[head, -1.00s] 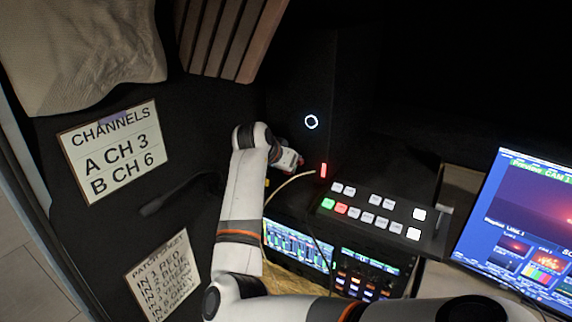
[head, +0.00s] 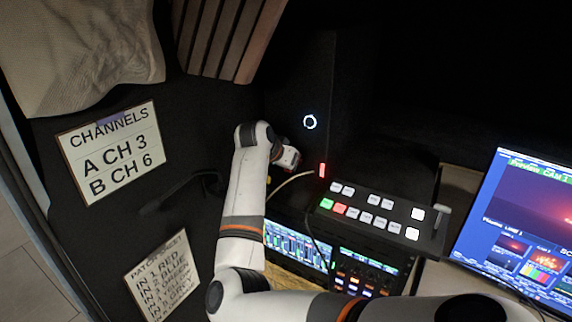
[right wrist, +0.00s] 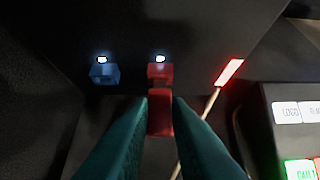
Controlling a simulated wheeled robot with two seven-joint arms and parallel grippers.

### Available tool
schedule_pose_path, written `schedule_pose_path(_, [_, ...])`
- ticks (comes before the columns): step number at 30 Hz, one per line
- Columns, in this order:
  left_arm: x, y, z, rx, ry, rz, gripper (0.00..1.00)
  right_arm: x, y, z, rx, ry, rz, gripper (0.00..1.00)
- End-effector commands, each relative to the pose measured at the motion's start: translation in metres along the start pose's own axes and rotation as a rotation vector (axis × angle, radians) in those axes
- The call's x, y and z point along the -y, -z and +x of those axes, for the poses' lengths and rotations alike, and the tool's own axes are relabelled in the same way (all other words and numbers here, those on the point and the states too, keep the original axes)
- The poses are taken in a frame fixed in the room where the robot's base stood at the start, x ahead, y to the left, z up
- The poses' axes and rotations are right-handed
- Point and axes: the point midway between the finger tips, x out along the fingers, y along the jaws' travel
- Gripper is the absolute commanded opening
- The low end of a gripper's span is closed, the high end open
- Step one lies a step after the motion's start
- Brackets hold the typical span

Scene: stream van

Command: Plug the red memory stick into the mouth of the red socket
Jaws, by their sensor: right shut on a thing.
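The red memory stick (right wrist: 160,115) is between the teal fingers of my right gripper (right wrist: 161,100) in the right wrist view, with the gripper shut on it. The red socket (right wrist: 160,71) is straight ahead of the stick, under a small white light on a dark panel. The stick's far end is very close to the socket; I cannot tell whether it touches or has entered the mouth. In the head view my right gripper (head: 287,158) is at the dark box, and the stick and socket cannot be made out there. My left gripper is not in view.
A blue socket (right wrist: 104,74) sits left of the red one. A glowing red strip (right wrist: 229,72) and a pale cable (right wrist: 211,105) are at the right. A button panel (head: 370,212) stands right of my gripper, and a monitor (head: 518,230) is farther right.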

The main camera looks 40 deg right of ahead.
Motion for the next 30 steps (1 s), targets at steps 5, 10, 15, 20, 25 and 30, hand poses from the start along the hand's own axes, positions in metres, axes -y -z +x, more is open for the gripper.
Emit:
schedule_pose_path(5, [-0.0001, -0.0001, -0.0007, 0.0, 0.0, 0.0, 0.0, 0.0003, -0.0035, 0.0028, 0.0, 0.0, 0.001, 0.0])
schedule_pose_path(10, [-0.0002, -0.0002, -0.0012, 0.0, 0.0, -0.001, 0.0, 0.0003, -0.0062, 0.0056, 0.0, 0.0, 0.001, 0.0])
schedule_pose_path(15, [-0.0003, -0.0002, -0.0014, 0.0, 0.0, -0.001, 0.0, 0.0, -0.0074, 0.0076, -0.001, -0.001, 0.001, 0.21])
schedule_pose_path(20, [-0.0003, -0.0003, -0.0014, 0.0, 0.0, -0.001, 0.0, 0.0001, -0.0073, 0.0075, -0.001, 0.0, 0.001, 0.42])
schedule_pose_path(25, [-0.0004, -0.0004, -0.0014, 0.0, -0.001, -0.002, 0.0, 0.0002, -0.0072, 0.0075, -0.001, 0.0, 0.0, 0.42])
schedule_pose_path(30, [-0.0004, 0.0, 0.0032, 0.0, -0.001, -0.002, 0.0, -0.0001, -0.0064, 0.0027, 0.0, -0.001, 0.001, 0.42])
